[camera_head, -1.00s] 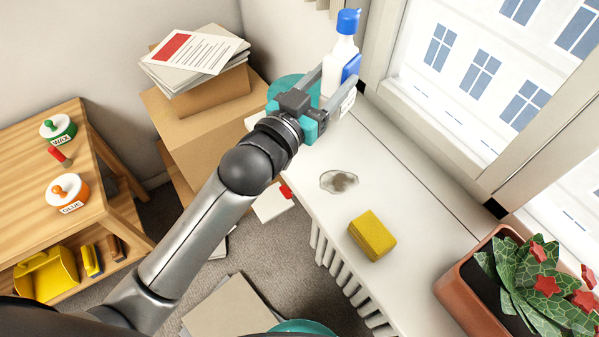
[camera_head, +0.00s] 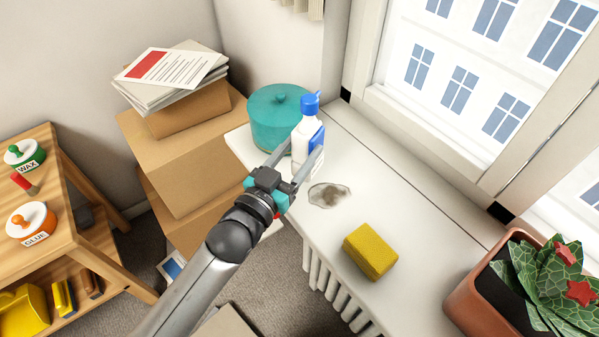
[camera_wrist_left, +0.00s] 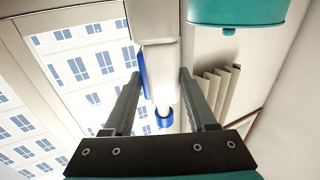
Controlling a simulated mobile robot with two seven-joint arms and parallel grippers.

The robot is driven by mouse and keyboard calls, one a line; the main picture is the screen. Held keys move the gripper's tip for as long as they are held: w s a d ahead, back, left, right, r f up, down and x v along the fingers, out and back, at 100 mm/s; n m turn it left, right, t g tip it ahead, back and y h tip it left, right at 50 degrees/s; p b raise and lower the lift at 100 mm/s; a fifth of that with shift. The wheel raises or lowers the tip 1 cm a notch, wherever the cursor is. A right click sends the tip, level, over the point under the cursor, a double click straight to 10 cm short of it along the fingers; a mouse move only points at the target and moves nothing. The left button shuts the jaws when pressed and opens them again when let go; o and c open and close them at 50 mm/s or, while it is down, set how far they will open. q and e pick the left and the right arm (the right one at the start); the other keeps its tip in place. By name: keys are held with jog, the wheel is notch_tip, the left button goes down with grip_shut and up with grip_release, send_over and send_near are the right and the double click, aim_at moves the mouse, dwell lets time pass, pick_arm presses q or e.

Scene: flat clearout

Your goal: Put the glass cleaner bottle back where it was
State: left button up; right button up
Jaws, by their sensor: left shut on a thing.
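The glass cleaner bottle (camera_head: 307,130), white with a blue cap and blue label, is upright between the fingers of my left gripper (camera_head: 303,157). The gripper is shut on its body. The bottle is over the white windowsill (camera_head: 372,185), near its far end, just right of a teal lidded pot. Whether its base touches the sill is hidden by the fingers. In the left wrist view, the bottle (camera_wrist_left: 161,60) lies between both fingers, its blue cap towards the bottom of the picture. My right gripper is not in view.
The teal pot (camera_head: 277,120) stands close to the bottle. A grey-brown stain (camera_head: 330,195) and a yellow sponge (camera_head: 370,251) lie nearer on the sill. A potted plant (camera_head: 540,280) is at the right. Cardboard boxes (camera_head: 180,165) with papers stand left of the sill.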

pick_arm(q)
jog(key=shift+f+b, duration=0.75)
jog(key=shift+f, duration=1.8)
jog(key=shift+f, duration=0.2)
jog(key=o, duration=0.8)
jog(key=shift+r, duration=0.15)
jog(key=p+v, duration=0.1)
jog(key=v, duration=1.1)
